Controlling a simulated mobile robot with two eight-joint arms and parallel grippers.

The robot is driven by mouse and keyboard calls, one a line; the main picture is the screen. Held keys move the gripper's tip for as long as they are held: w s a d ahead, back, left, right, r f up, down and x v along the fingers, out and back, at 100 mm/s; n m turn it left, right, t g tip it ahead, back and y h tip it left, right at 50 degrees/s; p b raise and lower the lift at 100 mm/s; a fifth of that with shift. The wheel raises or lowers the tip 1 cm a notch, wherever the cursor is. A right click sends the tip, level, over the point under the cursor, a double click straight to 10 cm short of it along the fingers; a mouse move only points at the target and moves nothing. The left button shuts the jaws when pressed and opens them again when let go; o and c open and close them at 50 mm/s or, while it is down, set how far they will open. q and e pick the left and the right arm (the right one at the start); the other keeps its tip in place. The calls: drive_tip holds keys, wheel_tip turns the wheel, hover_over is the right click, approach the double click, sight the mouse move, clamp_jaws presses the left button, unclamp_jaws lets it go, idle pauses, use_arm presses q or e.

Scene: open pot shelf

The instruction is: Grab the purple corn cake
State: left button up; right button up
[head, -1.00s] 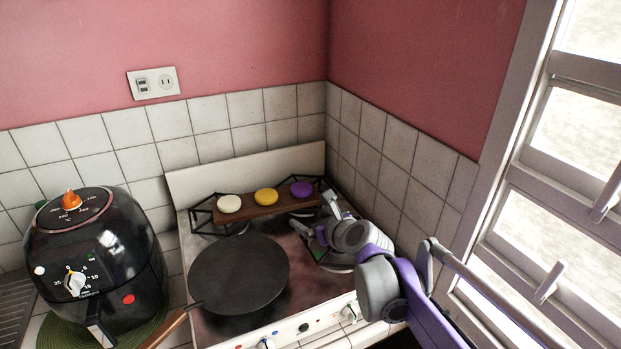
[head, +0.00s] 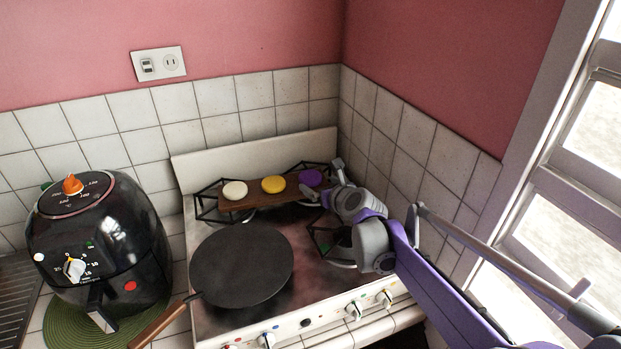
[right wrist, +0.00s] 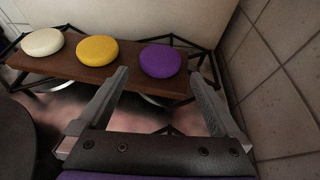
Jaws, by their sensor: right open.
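The purple corn cake (head: 311,177) lies at the right end of a brown wooden board (head: 240,203), beside a yellow cake (head: 273,184) and a white cake (head: 235,190). My right gripper (head: 322,181) is open and close to the purple cake, partly covering it in the head view. In the right wrist view the purple cake (right wrist: 160,60) sits ahead of the two spread fingers (right wrist: 160,88), between their directions, with nothing held. My left gripper is not in view.
The board rests on black burner grates of the stove. A dark pan (head: 240,266) with a wooden handle sits in front of it. A black air fryer (head: 100,245) stands on the left. A tiled wall (head: 415,165) is close on the right of my right arm.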

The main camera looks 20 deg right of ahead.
sight(313, 180)
drive_tip(key=x, duration=0.4)
drive_tip(key=shift+w, duration=0.25)
drive_tip(key=shift+s, duration=0.1)
drive_tip(key=c, duration=1.2)
